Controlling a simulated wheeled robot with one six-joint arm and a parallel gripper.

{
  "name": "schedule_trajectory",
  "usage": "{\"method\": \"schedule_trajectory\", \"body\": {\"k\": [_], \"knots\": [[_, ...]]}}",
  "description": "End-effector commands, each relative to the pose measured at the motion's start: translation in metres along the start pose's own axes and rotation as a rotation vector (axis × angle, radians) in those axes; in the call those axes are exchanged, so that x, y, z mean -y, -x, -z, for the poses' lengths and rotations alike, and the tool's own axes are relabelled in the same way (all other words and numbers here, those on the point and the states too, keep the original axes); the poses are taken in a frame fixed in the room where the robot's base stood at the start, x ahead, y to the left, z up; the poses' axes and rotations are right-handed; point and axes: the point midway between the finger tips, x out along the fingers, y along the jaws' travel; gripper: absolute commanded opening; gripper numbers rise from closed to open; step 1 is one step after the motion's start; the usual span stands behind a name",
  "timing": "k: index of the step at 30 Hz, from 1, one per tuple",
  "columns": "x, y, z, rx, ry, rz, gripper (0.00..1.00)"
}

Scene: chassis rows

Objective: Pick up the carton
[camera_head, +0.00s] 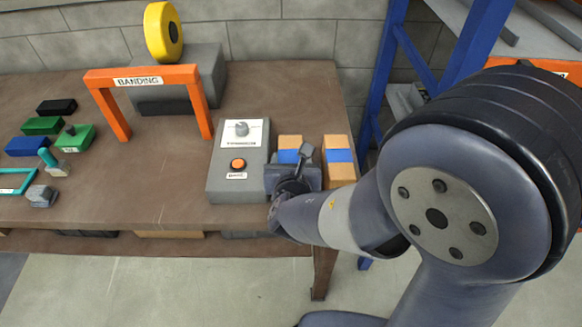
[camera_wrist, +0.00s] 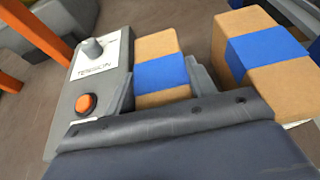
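Two brown cartons with blue bands stand side by side at the table's right end. In the wrist view the left carton (camera_wrist: 157,45) lies between my gripper's two fingers (camera_wrist: 162,84), one finger on each side. The right carton (camera_wrist: 262,50) stands apart, outside the right finger. In the head view my gripper (camera_head: 298,160) is at the front of the left carton (camera_head: 290,142) and hides its lower part; the right carton (camera_head: 339,150) is partly hidden by my arm. The fingers look spread around the left carton; whether they touch it I cannot tell.
A grey control box (camera_head: 238,165) with an orange button and a knob stands close on the left of the left carton. An orange arch (camera_head: 145,77) marked BANDING and a yellow reel (camera_head: 163,32) stand behind. A blue rack post (camera_head: 385,70) rises to the right of the table.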

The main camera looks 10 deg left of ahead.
Motion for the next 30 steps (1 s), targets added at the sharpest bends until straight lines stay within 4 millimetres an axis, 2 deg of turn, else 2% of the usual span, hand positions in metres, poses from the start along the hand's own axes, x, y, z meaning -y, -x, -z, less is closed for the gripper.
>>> {"method": "schedule_trajectory", "body": {"k": [2, 12, 19, 22, 26, 30], "knots": [[0.0, 0.0, 0.0, 0.0, 0.0, 0.0, 0.44], [0.0, 0.0, 0.0, -0.001, 0.001, -0.001, 0.16], [0.0, 0.001, -0.002, 0.002, 0.0, 0.0, 0.16], [0.0, 0.004, -0.009, 0.004, -0.001, -0.001, 0.16], [0.0, 0.012, -0.029, 0.006, -0.005, -0.001, 0.16], [-0.001, 0.023, -0.057, 0.007, -0.005, -0.002, 0.16]]}}
